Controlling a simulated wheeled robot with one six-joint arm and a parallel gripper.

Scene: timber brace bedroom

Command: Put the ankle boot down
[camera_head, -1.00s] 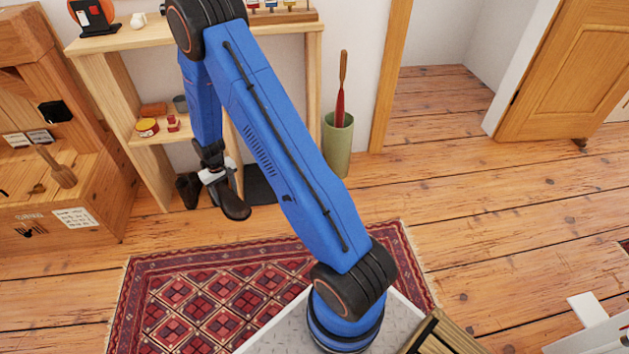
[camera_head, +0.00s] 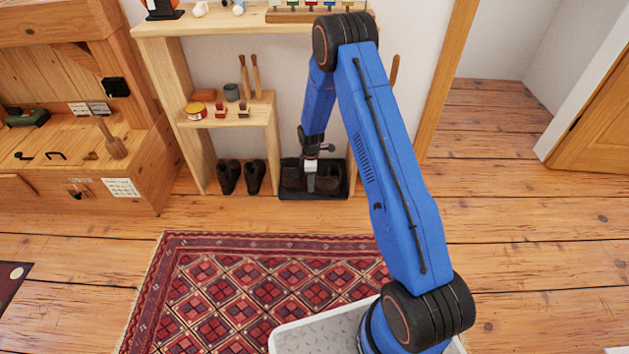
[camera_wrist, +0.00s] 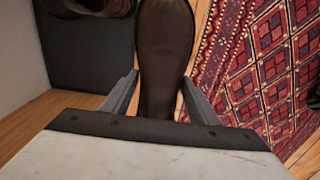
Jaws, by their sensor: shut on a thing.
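A dark brown ankle boot (camera_wrist: 165,45) is between the two fingers of my gripper (camera_wrist: 160,98) in the wrist view, and the gripper is shut on it. In the head view my gripper (camera_head: 311,178) is low over a black tray (camera_head: 314,196) under the shelf unit. The held boot (camera_head: 328,183) appears there at the right part of the tray. Whether its sole touches the tray cannot be told. Another dark boot (camera_head: 292,174) is at the tray's left. The tray (camera_wrist: 75,60) also shows in the wrist view.
A pair of dark shoes (camera_head: 242,176) stands on the floor left of the tray. The wooden shelf unit (camera_head: 228,123) rises around and above, holding tins and brushes. A red patterned rug (camera_head: 260,280) lies in front, with bare floor between.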

